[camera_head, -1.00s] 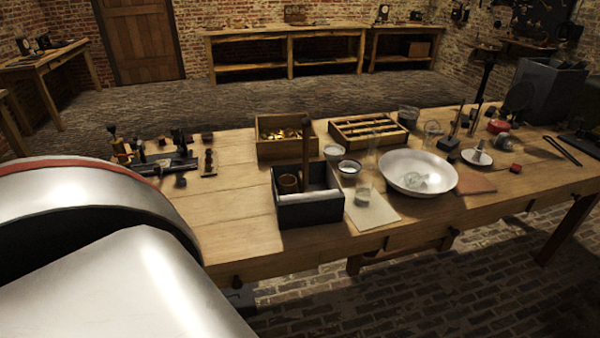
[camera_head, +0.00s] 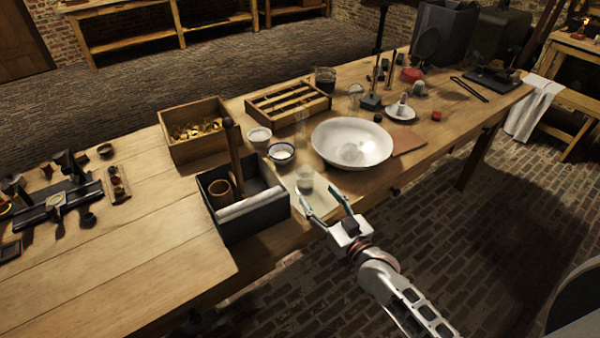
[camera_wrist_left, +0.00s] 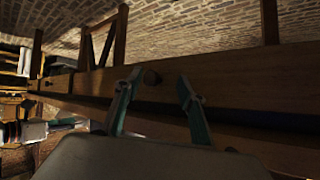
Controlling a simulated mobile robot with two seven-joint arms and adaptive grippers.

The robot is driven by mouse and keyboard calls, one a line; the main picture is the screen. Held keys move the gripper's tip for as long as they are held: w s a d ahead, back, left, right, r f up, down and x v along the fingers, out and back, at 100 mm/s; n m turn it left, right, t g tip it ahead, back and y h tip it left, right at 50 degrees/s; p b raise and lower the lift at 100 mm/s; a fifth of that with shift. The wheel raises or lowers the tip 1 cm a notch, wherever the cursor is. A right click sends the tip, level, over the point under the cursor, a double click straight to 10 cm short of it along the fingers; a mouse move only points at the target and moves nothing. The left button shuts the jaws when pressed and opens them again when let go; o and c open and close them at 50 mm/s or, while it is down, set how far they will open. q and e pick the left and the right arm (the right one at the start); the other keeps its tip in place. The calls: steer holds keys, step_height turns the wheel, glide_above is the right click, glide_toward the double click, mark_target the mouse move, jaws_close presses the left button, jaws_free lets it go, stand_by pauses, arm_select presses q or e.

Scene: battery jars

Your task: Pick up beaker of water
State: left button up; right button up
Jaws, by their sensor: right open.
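A small clear glass beaker with water (camera_head: 305,180) stands upright on a pale sheet (camera_head: 325,195) near the front edge of the workbench. My right gripper (camera_head: 322,200) is open and empty, its fingers pointing toward the beaker from the front edge. The beaker lies just beyond the fingertips, not between them. My left gripper is out of the head view; in the left wrist view (camera_wrist_left: 158,82) its two fingers are apart with nothing between them, near the wooden bench edge.
A dark box (camera_head: 250,222) with a wooden handle stands left of the beaker. A wide white bowl (camera_head: 345,133) is to its right. Two small white bowls, one here (camera_head: 281,153), and a tall clear glass (camera_head: 301,125) stand behind. The bench's left front (camera_head: 150,270) is clear.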

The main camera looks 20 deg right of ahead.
mark_target(309, 184)
steer(key=shift+w+a, duration=0.3)
steer(key=shift+w, duration=0.2)
steer(key=shift+w+a, duration=0.25)
steer(key=shift+w, duration=0.2)
steer(key=shift+d+x, duration=0.2)
steer(key=shift+x, duration=1.15)
steer(key=shift+d+x, duration=0.15)
steer(key=shift+x, duration=1.2)
steer(key=shift+w, duration=0.1)
steer(key=c, duration=1.3)
